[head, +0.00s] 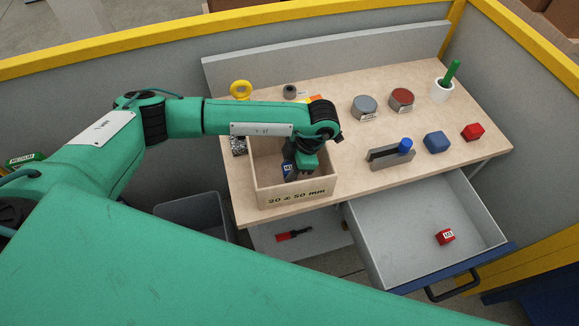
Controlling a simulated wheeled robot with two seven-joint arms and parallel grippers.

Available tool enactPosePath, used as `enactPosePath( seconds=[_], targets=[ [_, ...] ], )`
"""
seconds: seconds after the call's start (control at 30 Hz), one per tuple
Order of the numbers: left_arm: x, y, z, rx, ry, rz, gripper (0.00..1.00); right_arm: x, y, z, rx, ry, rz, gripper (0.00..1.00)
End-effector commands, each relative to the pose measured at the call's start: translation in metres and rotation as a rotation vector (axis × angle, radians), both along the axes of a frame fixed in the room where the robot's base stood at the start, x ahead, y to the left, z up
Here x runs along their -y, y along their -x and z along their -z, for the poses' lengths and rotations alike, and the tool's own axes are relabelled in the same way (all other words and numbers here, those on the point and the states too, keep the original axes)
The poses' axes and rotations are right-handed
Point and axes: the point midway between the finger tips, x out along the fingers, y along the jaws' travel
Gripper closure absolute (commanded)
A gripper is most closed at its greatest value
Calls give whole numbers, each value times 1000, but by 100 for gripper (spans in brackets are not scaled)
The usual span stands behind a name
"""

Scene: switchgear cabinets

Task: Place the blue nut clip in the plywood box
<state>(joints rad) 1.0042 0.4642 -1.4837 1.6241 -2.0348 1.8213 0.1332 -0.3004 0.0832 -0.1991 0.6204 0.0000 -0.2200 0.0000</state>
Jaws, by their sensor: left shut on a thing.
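The plywood box (262,190), an open box marked "20 x 50 mm", stands at the table's front left. My left gripper (290,164) points down inside the box opening, shut on a small blue piece with a white label, which I take as the blue nut clip (287,171). The gripper and the box walls partly hide the clip. I cannot tell whether it touches the box floor. My right gripper is not in view.
A blue block (436,142), a red block (473,131), a grey holder with a blue knob (390,156) and round tins (364,108) stand right of the box. An open drawer (400,250) holds a labelled red piece (445,237). A grey panel (330,62) backs the table.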

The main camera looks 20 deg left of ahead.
Motion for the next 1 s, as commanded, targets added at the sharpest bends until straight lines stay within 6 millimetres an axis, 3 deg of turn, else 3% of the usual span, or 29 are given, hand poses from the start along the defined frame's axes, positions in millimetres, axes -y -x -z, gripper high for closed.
enactPosePath(
  seconds=[0.03,0.1,0.13,0.57,1.0],
  targets=[
    [0,0,1,0,0,0,62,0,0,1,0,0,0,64],
    [0,0,0,0,0,0,48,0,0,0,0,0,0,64],
    [0,0,0,0,0,0,46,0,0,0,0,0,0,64],
    [3,-2,-8,2,1,0,46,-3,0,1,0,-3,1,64],
    [34,-20,-93,4,1,2,46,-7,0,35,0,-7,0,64]
  ],
)
